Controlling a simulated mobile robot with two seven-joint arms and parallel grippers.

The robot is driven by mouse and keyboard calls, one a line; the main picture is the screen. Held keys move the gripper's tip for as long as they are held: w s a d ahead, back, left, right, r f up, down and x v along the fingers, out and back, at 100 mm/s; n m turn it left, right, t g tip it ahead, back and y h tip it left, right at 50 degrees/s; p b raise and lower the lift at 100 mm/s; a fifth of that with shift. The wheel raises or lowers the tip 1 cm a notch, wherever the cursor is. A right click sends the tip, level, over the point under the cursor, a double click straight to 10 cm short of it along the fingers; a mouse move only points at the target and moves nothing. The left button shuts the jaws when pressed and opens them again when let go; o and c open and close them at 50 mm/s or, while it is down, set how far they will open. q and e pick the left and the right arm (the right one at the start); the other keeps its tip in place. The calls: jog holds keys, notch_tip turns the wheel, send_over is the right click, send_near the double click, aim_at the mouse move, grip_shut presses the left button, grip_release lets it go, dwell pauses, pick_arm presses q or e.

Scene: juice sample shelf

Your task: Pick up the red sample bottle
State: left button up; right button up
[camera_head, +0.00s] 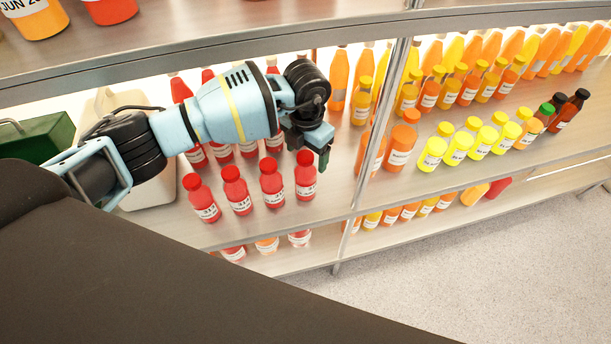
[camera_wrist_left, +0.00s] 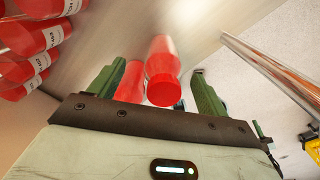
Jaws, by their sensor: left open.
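Red sample bottles with red caps and white labels stand on the middle shelf, with a front row of several below my left arm. The rightmost front red bottle (camera_head: 305,178) is upright, just left of and below my left gripper (camera_head: 322,156). In the left wrist view my left gripper (camera_wrist_left: 153,88) is open, with its green fingers apart. A red bottle (camera_wrist_left: 162,62) shows between the fingers, and a second red bottle (camera_wrist_left: 131,78) shows close to the left finger. I cannot tell whether any finger touches a bottle. My right gripper is not in view.
A metal shelf post (camera_head: 374,125) stands right of the gripper. Orange bottles (camera_head: 401,145) and yellow bottles (camera_head: 457,148) stand beyond it. A pale container (camera_head: 150,195) and a green box (camera_head: 40,138) are at the left. The upper shelf (camera_head: 215,30) runs above my arm.

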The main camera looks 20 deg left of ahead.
aim_at(305, 170)
pick_arm(q)
jog(key=shift+s+f, duration=0.25)
jog(key=shift+f, duration=0.15)
jog(key=f, duration=0.4)
jog(key=shift+s+d+f, duration=0.15)
jog(key=shift+s+f, duration=0.1)
jog(key=shift+s, duration=0.15)
jog(key=shift+c, duration=0.4)
jog(key=shift+r, duration=0.1)
jog(key=c, duration=1.2)
